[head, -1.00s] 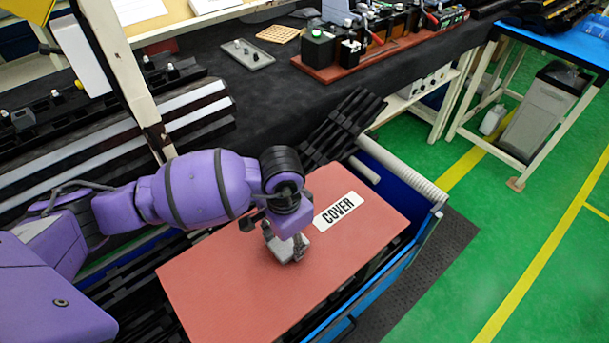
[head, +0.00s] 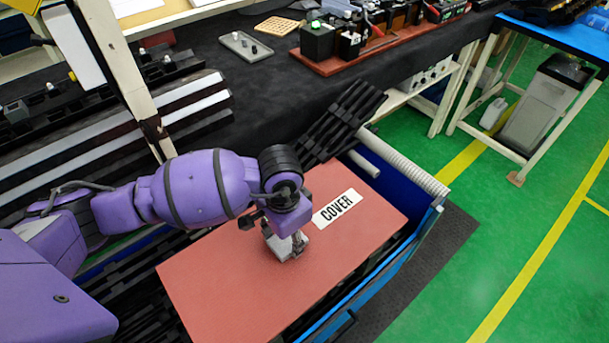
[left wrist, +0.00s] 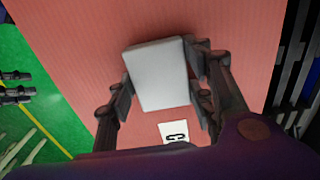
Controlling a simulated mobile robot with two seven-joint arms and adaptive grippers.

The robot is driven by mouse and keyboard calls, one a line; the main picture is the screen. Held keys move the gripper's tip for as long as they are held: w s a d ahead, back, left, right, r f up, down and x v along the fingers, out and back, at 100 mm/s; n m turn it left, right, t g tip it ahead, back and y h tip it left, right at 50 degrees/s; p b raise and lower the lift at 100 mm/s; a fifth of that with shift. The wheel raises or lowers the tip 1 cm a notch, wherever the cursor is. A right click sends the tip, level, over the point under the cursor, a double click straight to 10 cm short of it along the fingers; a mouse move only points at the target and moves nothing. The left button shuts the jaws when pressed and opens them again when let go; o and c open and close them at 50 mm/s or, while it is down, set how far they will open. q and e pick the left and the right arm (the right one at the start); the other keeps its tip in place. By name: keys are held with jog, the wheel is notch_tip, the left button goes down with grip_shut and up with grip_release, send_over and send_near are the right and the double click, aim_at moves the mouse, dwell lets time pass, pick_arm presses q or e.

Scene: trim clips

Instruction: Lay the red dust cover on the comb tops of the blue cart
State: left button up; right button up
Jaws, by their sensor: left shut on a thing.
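The red dust cover (head: 240,285) is a flat sheet with a white "COVER" label (head: 338,208). It lies over the black combs of the blue cart (head: 405,262); whether it touches them all along is hard to tell. My left gripper (head: 290,248) is over the middle of the cover, its fingers shut on a grey block-like handle (head: 284,243) on the cover. In the left wrist view the handle (left wrist: 158,75) sits between the fingers, with the red sheet (left wrist: 80,40) around it. My right gripper is not in view.
Black combs (head: 340,125) show beyond the cover's far edge, beside a white ridged roller (head: 400,163). A dark bench (head: 270,95) with a grey tray (head: 246,46) stands behind. Green floor (head: 500,250) is free at the right.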

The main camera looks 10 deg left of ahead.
pick_arm(q)
jog(key=shift+f, duration=0.3)
jog(key=o, duration=1.5)
notch_tip(320, 180, up, 12)
